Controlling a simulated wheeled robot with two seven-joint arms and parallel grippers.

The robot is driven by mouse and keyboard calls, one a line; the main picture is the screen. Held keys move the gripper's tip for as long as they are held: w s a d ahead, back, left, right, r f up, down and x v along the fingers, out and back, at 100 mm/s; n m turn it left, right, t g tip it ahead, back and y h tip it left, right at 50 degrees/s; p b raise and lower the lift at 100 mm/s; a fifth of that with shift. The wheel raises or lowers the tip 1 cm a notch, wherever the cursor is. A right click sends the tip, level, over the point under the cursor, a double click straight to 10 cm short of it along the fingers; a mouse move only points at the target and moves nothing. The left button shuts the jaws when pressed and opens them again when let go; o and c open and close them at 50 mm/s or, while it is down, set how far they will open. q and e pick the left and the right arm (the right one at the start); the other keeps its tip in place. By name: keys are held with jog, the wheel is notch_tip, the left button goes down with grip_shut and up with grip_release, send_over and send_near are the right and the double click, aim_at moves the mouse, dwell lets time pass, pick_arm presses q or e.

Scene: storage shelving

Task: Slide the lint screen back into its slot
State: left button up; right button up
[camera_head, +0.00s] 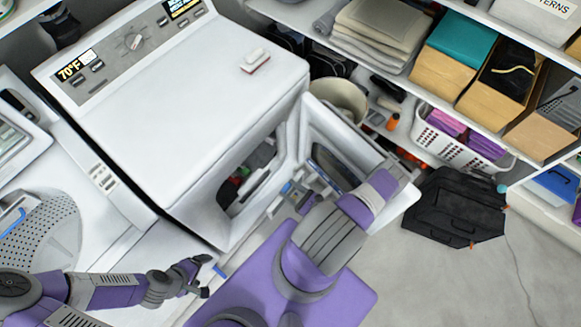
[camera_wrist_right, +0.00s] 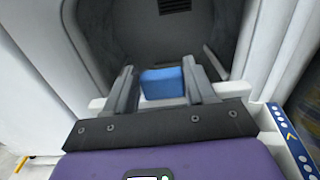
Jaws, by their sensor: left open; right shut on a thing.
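The white dryer (camera_head: 190,110) stands with its door (camera_head: 365,160) open to the right. In the right wrist view, my right gripper (camera_wrist_right: 160,85) has its fingers on either side of a blue block-like piece (camera_wrist_right: 163,83), which seems to be part of the lint screen. It faces the dark drum opening (camera_wrist_right: 150,35). The rest of the screen and its slot cannot be made out behind the gripper. In the head view I cannot clearly make out the right gripper's fingertips. My left gripper (camera_head: 207,275) is open and empty in front of the machines, below the dryer's front corner.
Clothes (camera_head: 250,165) show inside the drum. A white and red object (camera_head: 255,60) lies on the dryer top. A beige bin (camera_head: 340,98) stands behind the door, a laundry basket (camera_head: 455,145) on the shelf. A black bag (camera_head: 455,207) lies on the floor at right, with bare floor before it.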

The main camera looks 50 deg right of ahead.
notch_tip(320, 180, down, 15)
jog(key=b, duration=1.8)
send_over(259, 189)
notch_tip(259, 189, down, 3)
jog(key=shift+r+b, duration=0.15)
jog(key=shift+b, duration=0.8)
jog(key=shift+f+b, duration=0.45)
jog(key=shift+f, duration=4.25)
jog(key=o, duration=1.2)
jog(key=shift+f, duration=0.1)
